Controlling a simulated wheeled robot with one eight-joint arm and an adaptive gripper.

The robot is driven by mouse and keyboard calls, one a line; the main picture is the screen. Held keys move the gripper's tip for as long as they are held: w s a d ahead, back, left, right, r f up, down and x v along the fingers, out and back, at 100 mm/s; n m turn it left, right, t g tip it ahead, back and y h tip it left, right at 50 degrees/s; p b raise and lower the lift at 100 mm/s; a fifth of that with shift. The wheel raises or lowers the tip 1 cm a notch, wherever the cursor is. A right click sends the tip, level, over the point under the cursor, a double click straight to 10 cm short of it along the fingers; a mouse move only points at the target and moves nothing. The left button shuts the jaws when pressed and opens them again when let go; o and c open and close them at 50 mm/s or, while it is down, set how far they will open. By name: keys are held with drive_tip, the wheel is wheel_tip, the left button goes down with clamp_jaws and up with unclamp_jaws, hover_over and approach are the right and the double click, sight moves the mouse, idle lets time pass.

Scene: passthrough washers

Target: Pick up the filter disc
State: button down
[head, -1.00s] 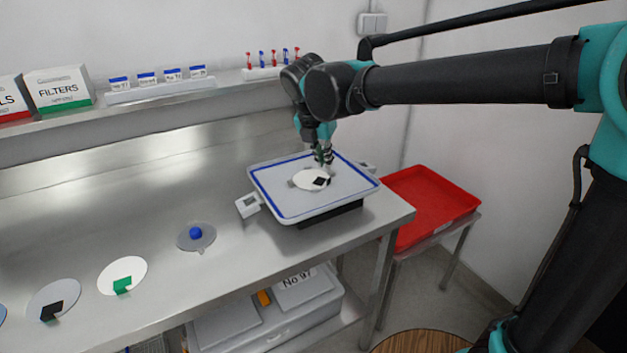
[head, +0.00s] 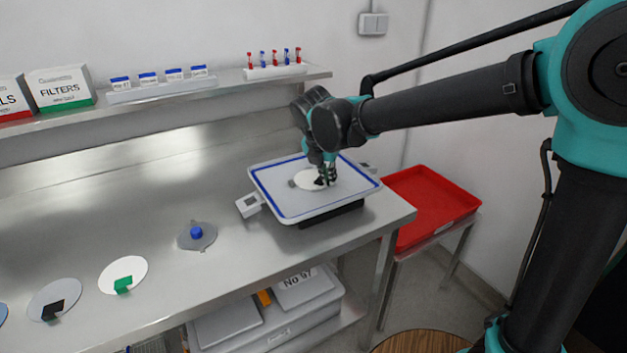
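A white disc (head: 309,178) with a black tab lies on a white, blue-edged tray (head: 296,212) near the right end of the steel bench. Another white disc (head: 122,273) with a green tab lies on the bench at the left. Left of it is a grey disc (head: 54,298) with a black tab. A grey disc with a blue knob (head: 197,235) lies nearer the tray.
A red bin (head: 432,205) stands on a low stand right of the bench. A shelf behind holds a FILTERS box (head: 60,88), blue-topped small boxes and a rack of tubes (head: 274,70). The bench between the blue knob and the tray is clear.

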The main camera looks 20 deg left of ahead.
drive_tip(key=shift+r, duration=0.1)
idle(0.4)
wheel_tip(320, 180, up, 20)
idle(0.5)
